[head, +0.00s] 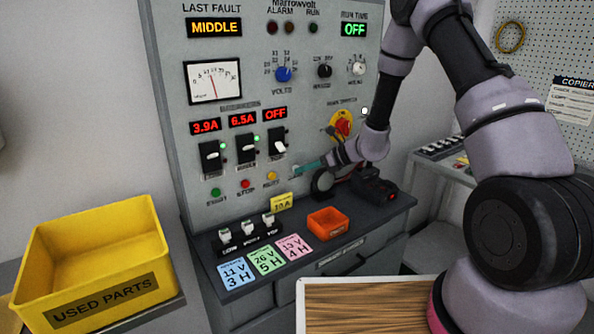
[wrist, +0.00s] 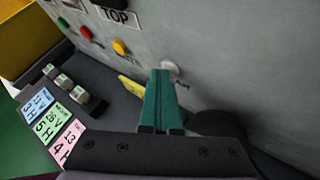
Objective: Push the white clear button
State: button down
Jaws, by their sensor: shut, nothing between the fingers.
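The white button (wrist: 168,68) is a small round button on the grey panel, at the end of the button row in the wrist view. Its label beside it is too small to read surely. My gripper (wrist: 165,76) has teal fingers shut together and empty, with the tips right at the white button and overlapping its lower edge. I cannot tell whether they touch it or press it. In the head view my gripper (head: 296,170) reaches the panel from the right, and its tips hide the white button there.
Green (head: 215,192), red (head: 245,184) and yellow (head: 271,176) buttons lie left of my fingertips. A red rotary switch (head: 342,124) is above right. Below, the ledge holds an orange tray (head: 326,235) and coloured cards. A yellow bin (head: 95,245) stands at left.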

jog(key=shift+s, duration=0.1)
jog(key=shift+s+d, duration=0.45)
jog(key=shift+s, duration=0.15)
jog(key=shift+s+d, duration=0.7)
jog(key=shift+s, duration=0.35)
jog(key=shift+s+d, duration=0.7)
jog(key=shift+s, duration=0.35)
jog(key=s+d+r+n+g+h, duration=0.1)
jog(key=s+d+r+n, duration=0.1)
jog(key=s+r+n, duration=0.6)
jog(key=s+d+r+n+g+h, duration=0.1)
jog(key=s+d+r+n, duration=0.15)
jog(key=r, duration=1.05)
jog(key=s+d+r+n+t+h, duration=0.5)
jog(key=s+d+r+n+h, duration=0.2)
jog(key=s+d+r, duration=0.5)
jog(key=s+d+n, duration=0.1)
jog(key=d+n, duration=0.1)
jog(key=shift+s+n+h, duration=0.35)
jog(key=shift+h, duration=0.05)
